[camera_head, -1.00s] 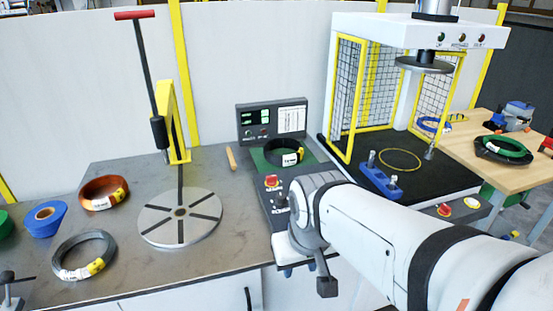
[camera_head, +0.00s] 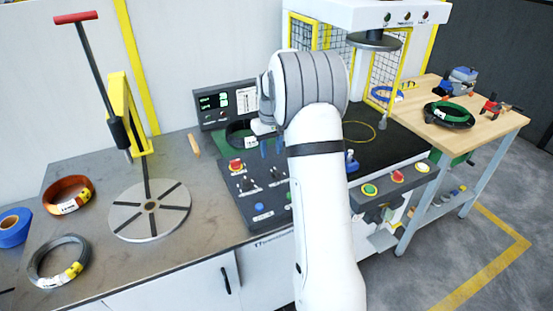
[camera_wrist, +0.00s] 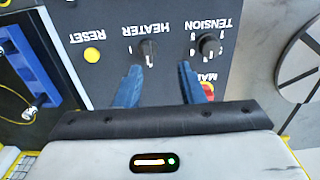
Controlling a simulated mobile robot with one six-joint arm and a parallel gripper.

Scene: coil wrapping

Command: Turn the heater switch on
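The heater switch (camera_wrist: 146,48) is a black rotary knob with a light pointer mark, on the dark control panel (camera_wrist: 115,22). Its HEATER label appears upside down in the wrist view. My gripper (camera_wrist: 160,68) has two blue fingers spread apart with nothing between them. The left finger's tip lies just below the knob in that view; I cannot tell whether they touch. In the head view, the gripper (camera_head: 274,147) is above the back of the panel (camera_head: 262,222), partly hidden by my arm. Which head-view knob is the heater is unclear.
Close by are the tension knob (camera_wrist: 208,45), yellow reset button (camera_wrist: 92,54) and a red button (camera_wrist: 207,90). A display box (camera_head: 222,103) stands behind the panel. The slotted turntable (camera_head: 150,211) is left, the caged press (camera_head: 372,60) right.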

